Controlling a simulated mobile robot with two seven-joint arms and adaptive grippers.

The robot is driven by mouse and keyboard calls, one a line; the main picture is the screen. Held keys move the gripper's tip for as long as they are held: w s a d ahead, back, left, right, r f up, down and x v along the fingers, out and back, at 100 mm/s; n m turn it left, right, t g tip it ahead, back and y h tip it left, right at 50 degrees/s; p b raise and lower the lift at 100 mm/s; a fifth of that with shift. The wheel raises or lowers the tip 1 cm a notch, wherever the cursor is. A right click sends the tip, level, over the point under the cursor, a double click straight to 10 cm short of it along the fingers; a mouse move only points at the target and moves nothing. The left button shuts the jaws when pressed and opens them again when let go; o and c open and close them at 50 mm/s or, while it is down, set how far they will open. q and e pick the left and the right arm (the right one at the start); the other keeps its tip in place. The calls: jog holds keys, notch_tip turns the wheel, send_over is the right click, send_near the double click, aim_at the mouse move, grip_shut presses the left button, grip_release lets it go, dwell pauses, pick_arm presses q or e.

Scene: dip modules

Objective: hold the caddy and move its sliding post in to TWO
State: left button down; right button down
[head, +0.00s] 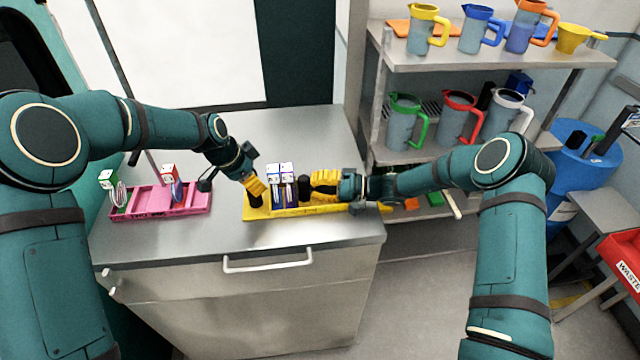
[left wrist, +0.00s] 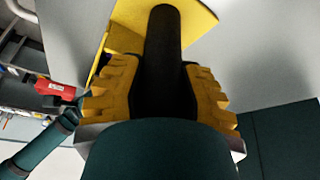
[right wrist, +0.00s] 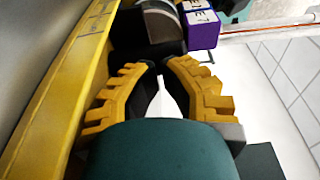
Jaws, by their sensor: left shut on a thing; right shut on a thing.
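The yellow caddy (head: 290,212) sits on the steel counter, with upright purple-and-white boxes (head: 280,185) near its middle. My left gripper (head: 256,190) is shut on the black upright handle at the caddy's left end; the handle (left wrist: 163,45) stands between its fingers in the left wrist view. My right gripper (head: 312,184) comes in from the right and is shut on the dark sliding post (head: 304,187), just right of the boxes. In the right wrist view the fingertips (right wrist: 160,68) meet at the dark post, largely hidden, with a purple box (right wrist: 203,29) beyond. The scale marks are too small to read.
A pink caddy (head: 155,200) with a few small boxes stands left on the counter (head: 240,240). A shelf (head: 400,52) with several jugs stands at the right behind my right arm. The counter's front strip is clear above a drawer handle (head: 267,264).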

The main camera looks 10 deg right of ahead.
pick_arm(q)
jog(key=shift+f, duration=0.1)
pick_arm(e)
jog(key=v, duration=1.4)
pick_arm(q)
jog(key=shift+c, duration=2.4)
grip_release()
pick_arm(e)
jog(key=shift+r, duration=0.1)
pick_arm(q)
jog(key=shift+r+p, duration=1.3)
jog(key=shift+r, duration=1.3)
pick_arm(e)
jog(key=shift+r, duration=1.25)
pick_arm(q)
jog(key=shift+r+p, duration=0.45)
jog(key=shift+r, duration=0.8)
pick_arm(e)
jog(key=shift+r, duration=0.45)
